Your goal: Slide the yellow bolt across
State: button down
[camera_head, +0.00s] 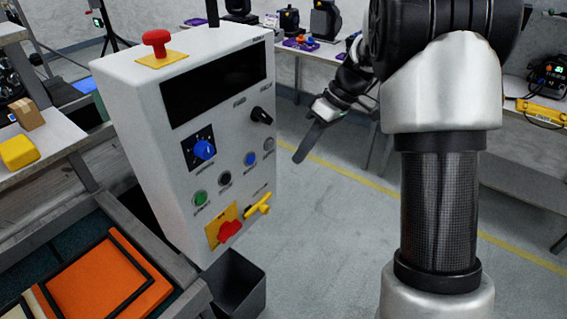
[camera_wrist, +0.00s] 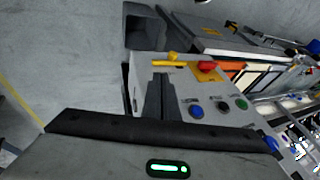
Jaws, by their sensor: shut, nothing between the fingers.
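The yellow bolt (camera_head: 258,206) sits low on the right side of the control box's (camera_head: 128,93) light grey front panel. It slants in the head view, with a knob sticking out. In the wrist view the bolt (camera_wrist: 168,63) lies just past my fingertips. My gripper (camera_head: 298,158) is in front of the panel, to the right of and above the bolt in the head view. Its fingers (camera_wrist: 159,78) are shut together and empty, pointing toward the bolt. I see no contact between them.
A red knob on a yellow plate (camera_head: 215,230) is left of the bolt. Buttons and a blue dial (camera_head: 204,149) are above. A black bin (camera_head: 238,281) stands below. A bench with an orange tray (camera_head: 105,282) is at lower left. Floor to the right is clear.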

jog(key=w+f, duration=0.1)
send_near(264, 204)
notch_tip(264, 204, down, 4)
jog(key=w, duration=0.3)
jog(key=shift+s+a+f+b, duration=0.2)
jog(key=shift+s+a+f, duration=0.25)
jog(key=shift+s, duration=0.25)
jog(key=shift+s+a+f+b, duration=0.2)
jog(key=shift+s+a+f, duration=0.25)
jog(key=shift+s, duration=0.25)
jog(key=s+a+b, duration=0.1)
jog(key=s+a, duration=0.1)
jog(key=s, duration=0.1)
jog(key=shift+s+a+b, duration=0.25)
jog(key=shift+a+b, duration=0.15)
jog(key=shift+w+d+r, duration=0.1)
jog(key=shift+r, duration=0.05)
